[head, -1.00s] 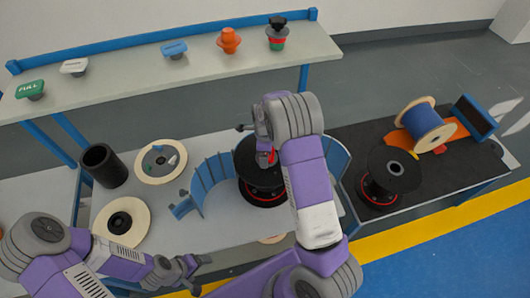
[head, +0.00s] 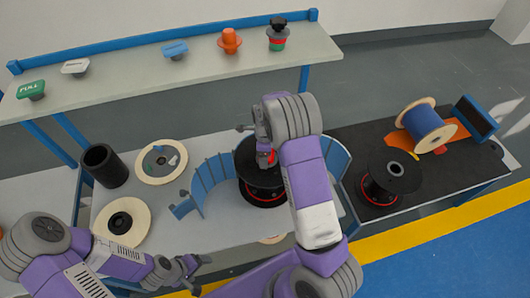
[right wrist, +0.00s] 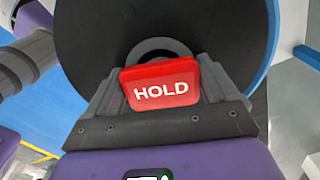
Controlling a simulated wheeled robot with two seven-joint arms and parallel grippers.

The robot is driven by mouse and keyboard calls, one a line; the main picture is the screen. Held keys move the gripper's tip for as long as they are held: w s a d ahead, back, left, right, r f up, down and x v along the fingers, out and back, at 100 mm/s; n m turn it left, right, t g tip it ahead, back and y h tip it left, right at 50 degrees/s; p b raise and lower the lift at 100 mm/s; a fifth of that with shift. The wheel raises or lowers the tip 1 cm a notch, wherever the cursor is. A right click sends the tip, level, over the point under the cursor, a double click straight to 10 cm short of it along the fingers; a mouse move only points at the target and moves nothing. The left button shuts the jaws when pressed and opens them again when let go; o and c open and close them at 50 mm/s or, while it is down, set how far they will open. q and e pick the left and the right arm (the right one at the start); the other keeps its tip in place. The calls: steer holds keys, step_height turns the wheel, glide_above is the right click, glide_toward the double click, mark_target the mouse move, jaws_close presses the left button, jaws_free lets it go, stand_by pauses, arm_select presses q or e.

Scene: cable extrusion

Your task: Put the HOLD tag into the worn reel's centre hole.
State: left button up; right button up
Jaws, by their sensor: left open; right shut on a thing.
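The red HOLD tag (right wrist: 161,84) is held in my right gripper (right wrist: 160,95), its white lettering facing the wrist camera. In the head view the tag (head: 272,158) shows as a small red patch beside my right gripper. It is over a black reel (head: 247,163) with a red ring, standing inside a blue curved fence. In the right wrist view the reel's grey-rimmed centre (right wrist: 160,48) is partly hidden behind the tag, so I cannot tell whether the tag touches it. My left gripper (head: 198,272) is open and empty near the table's front edge.
Another black reel (head: 396,170) and a blue-wound reel (head: 427,126) stand on the right. Pale discs (head: 143,225) and a black cylinder (head: 104,167) are on the left. The blue fence (head: 207,178) surrounds the middle reel. Several tags and plugs sit on the back shelf (head: 120,76).

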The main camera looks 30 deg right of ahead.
steer(key=shift+s+f+b, duration=0.15)
steer(key=shift+f+b, duration=0.15)
steer(key=shift+f, duration=0.15)
steer(key=shift+s+f, duration=0.2)
steer(key=shift+f, duration=0.15)
steer(key=o, duration=0.7)
steer(key=shift+o, duration=0.2)
steer(key=shift+a, duration=0.1)
steer(key=shift+w+r+p, duration=0.25)
steer(key=shift+r+p, duration=0.7)
steer(key=shift+r, duration=0.15)
step_height(320, 180, up, 2)
steer(key=shift+r+p, duration=0.2)
steer(key=shift+p, duration=0.65)
step_height(320, 180, up, 7)
steer(key=p, duration=0.5)
steer(key=shift+f+p, duration=0.1)
steer(key=shift+p, duration=0.2)
